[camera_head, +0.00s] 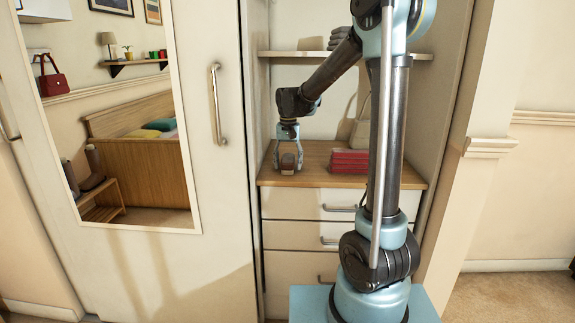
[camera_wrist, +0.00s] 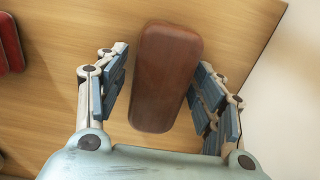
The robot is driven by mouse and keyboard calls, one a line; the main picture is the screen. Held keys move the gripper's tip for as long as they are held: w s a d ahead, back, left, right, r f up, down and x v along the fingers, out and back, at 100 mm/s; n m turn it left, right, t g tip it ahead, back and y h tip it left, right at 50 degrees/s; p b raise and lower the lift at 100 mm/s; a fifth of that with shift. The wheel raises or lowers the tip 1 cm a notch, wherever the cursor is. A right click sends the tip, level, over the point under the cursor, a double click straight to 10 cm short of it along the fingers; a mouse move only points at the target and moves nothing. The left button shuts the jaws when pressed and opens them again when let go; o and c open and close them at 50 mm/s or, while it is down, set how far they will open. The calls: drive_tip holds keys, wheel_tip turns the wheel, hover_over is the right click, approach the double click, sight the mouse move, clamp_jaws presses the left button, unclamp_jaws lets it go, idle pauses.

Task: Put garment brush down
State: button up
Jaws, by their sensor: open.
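The garment brush (camera_wrist: 163,75) shows in the wrist view as a reddish-brown rounded wooden block. It lies between the two fingers of my gripper (camera_wrist: 158,85), over or on the wooden top of the drawer unit (camera_wrist: 60,110). The fingers are spread, with a gap at the left finger and the right finger close beside the brush. In the head view my gripper (camera_head: 288,160) is low at the left of the wooden top (camera_head: 315,178), and the brush there is mostly hidden by the fingers. The bristles are not visible.
A red folded stack (camera_head: 349,161) lies right of my gripper, and a pale bag (camera_head: 360,132) stands behind it. A shelf (camera_head: 290,54) is above. The mirrored wardrobe door (camera_head: 215,180) is at the left, and a pale wall (camera_wrist: 290,90) is close at the right in the wrist view.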

sight(288, 158)
wheel_tip(288, 158, up, 11)
drive_tip(key=shift+r, duration=0.1)
drive_tip(key=s+d+f+t, duration=0.1)
drive_tip(key=s+d+f, duration=0.1)
drive_tip(key=s+d, duration=0.65)
drive_tip(key=s+d+f, duration=0.3)
drive_tip(key=s+d, duration=0.4)
drive_tip(key=s, duration=0.2)
drive_tip(key=s+d+f, duration=0.3)
drive_tip(key=s+f, duration=0.3)
drive_tip(key=s, duration=0.1)
drive_tip(key=s+d+f+t, duration=0.1)
drive_tip(key=s+d+f, duration=0.2)
drive_tip(key=s+f, duration=0.4)
drive_tip(key=shift+f+n, duration=0.3)
drive_tip(key=shift+w, duration=0.1)
drive_tip(key=shift+w+a+f, duration=0.1)
drive_tip(key=shift+w+f, duration=0.1)
drive_tip(key=shift+w, duration=0.1)
